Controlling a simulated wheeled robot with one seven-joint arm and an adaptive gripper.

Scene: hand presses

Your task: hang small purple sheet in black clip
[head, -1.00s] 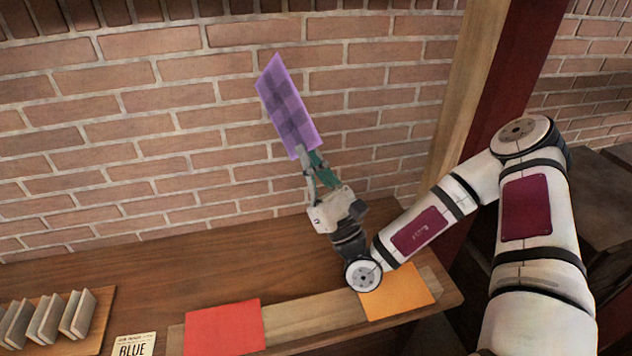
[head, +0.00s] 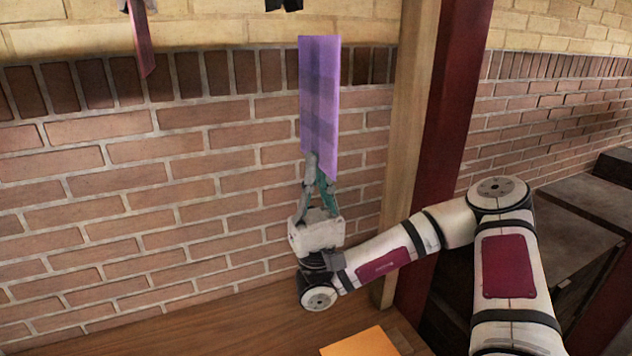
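The small purple sheet (head: 319,85) stands nearly upright in front of the brick wall. My gripper (head: 320,170) is shut on its lower edge and points upward. A black clip (head: 284,5) is partly in view at the top edge, above and a little left of the sheet's top. A gap shows between the clip and the sheet in the picture. The clip's upper part is cut off by the frame, and its distance in depth is hard to tell.
A dark pink sheet (head: 141,38) hangs from another clip (head: 139,5) at the top left. An orange sheet (head: 360,343) lies on the wooden table (head: 200,330) below. A dark red post (head: 452,110) stands right of my gripper. The space left of the purple sheet is clear.

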